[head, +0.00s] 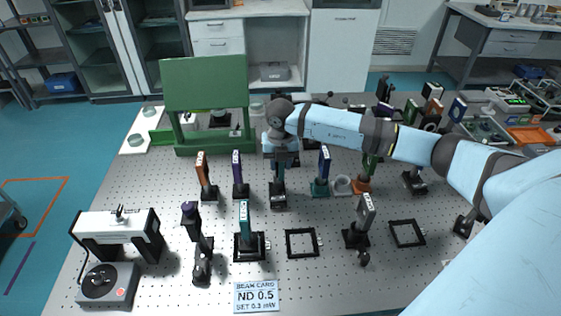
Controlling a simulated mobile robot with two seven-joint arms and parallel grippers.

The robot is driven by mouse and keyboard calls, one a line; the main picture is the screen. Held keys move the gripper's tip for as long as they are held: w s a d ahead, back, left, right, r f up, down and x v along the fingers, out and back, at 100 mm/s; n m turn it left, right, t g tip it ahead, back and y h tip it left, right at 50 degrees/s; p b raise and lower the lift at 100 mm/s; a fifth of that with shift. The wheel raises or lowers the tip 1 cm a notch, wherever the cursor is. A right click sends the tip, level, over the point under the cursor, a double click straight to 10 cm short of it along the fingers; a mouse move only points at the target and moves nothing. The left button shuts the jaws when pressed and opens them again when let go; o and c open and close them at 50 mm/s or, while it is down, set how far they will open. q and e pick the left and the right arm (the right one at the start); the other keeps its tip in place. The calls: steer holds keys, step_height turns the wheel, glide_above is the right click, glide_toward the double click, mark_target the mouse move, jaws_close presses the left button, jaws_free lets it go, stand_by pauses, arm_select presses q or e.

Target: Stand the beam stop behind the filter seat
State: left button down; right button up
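My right gripper (281,155) is pointed down over a dark upright piece on a black base (278,198) in the middle of the table. Its fingertips overlap the top of this piece, and I cannot tell whether they grip it or whether it is the beam stop. Two black square frames lie flat and empty, one at front centre (288,244) and one further right (395,236); they look like filter seats. A teal-edged upright plate (243,219) stands in a similar black frame (238,256) left of the centre one. My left gripper is not in view.
A beam card (256,296) reads ND 0.5, SET 0.3 mW. A white bridge-like housing (116,222) and grey box (107,286) stand at left. A dark post-mounted piece (190,212) and a grey upright (365,212) flank the seats. Several mounts and a green panel (205,84) stand behind.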

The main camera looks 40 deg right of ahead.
steer(key=shift+o, duration=0.9)
steer(key=shift+r, duration=0.1)
steer(key=shift+r, duration=0.2)
step_height(320, 180, up, 12)
steer(key=b, duration=0.1)
steer(key=shift+s+f, duration=0.1)
steer(key=shift+f, duration=0.15)
